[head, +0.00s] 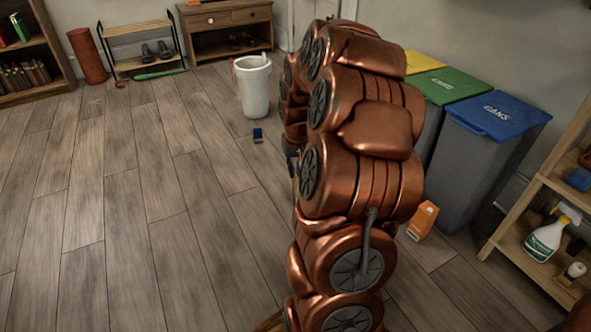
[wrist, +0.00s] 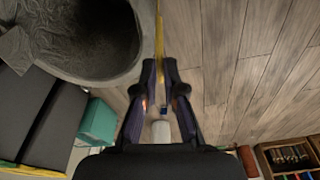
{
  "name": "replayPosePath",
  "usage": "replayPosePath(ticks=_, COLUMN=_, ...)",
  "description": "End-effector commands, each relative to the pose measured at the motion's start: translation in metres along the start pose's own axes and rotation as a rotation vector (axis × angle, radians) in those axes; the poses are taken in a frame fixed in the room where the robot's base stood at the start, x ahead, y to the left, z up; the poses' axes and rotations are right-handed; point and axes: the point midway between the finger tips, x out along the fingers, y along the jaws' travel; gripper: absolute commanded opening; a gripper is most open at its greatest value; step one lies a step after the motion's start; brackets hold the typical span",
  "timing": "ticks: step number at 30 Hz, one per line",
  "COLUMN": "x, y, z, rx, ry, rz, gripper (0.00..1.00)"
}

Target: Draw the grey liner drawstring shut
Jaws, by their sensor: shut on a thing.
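In the wrist view my gripper (wrist: 160,66) has its fingertips closed around a narrow yellow strip (wrist: 159,30), which looks like the drawstring. The strip runs up from between the fingertips to the top edge of the picture. A round grey opening, which looks like the grey liner (wrist: 136,62), fills the upper left, with its rim just left of the fingertips. Its inside is dark and wrinkled. Where the strip joins the liner is not clear.
Lidded bins stand at the right, including a green-lidded one (head: 447,87) and a blue-lidded one (head: 497,115). An orange carton (head: 422,220) is on the floor beside them. A white bin (head: 254,88) and a small blue object (head: 257,135) are farther back. The left floor is clear.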

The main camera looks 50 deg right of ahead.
Motion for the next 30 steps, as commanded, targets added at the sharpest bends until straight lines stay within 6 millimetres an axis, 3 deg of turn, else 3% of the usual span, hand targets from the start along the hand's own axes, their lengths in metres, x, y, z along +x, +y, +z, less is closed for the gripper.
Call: replayPosePath(ticks=30, x=-0.033, y=0.000, z=-0.005, rx=0.000, ry=0.002, rz=0.000, gripper=0.00)
